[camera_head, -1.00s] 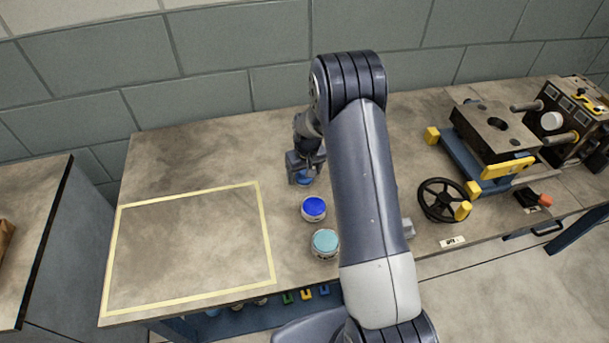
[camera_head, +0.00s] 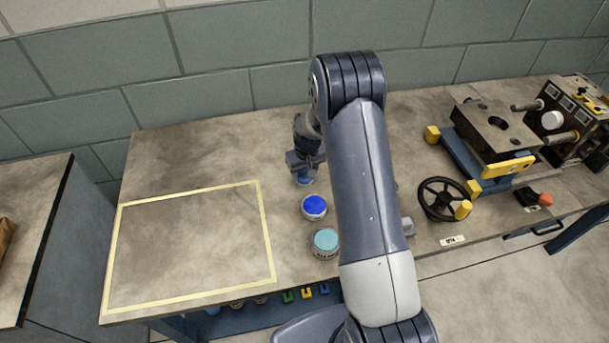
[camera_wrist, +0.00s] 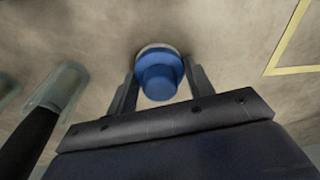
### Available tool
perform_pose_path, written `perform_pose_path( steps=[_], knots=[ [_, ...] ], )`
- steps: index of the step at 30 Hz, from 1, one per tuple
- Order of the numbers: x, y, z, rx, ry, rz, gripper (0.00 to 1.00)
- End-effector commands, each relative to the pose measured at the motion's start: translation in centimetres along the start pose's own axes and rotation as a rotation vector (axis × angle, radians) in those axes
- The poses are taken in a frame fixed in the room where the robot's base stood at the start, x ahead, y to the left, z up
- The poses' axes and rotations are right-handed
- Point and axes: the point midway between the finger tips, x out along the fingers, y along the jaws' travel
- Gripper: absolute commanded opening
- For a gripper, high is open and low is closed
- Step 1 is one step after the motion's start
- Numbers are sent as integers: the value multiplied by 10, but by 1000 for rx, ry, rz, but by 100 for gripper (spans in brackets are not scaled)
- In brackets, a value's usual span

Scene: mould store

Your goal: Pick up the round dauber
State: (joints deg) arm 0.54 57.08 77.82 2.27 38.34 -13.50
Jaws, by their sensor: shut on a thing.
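The round dauber (camera_wrist: 160,72) is blue, with a narrower round knob on a wider round base with a pale rim. In the wrist view it sits between the two fingers of my gripper (camera_wrist: 158,86), which is shut on it. In the head view my gripper (camera_head: 304,172) is left of my forearm, and only a little of the blue dauber (camera_head: 305,181) shows below the fingers. I cannot tell from these views whether its base touches the bench.
A jar with a bright blue top (camera_head: 314,206) and a jar with a teal top (camera_head: 326,241) stand just in front. A yellow-taped rectangle (camera_head: 262,222) on the bench (camera_head: 190,155) at left is empty. A handwheel (camera_head: 441,199) and a mould fixture (camera_head: 493,130) stand at right.

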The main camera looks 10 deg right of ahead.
Motion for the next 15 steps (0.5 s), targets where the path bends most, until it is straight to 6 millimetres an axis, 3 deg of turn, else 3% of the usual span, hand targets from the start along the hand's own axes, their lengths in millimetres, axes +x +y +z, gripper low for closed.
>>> perform_pose_path(
  steps=[8,15],
  knots=[
    [-11,0,-2,0,4,1,27],
    [-55,0,-8,0,6,1,27]
  ],
)
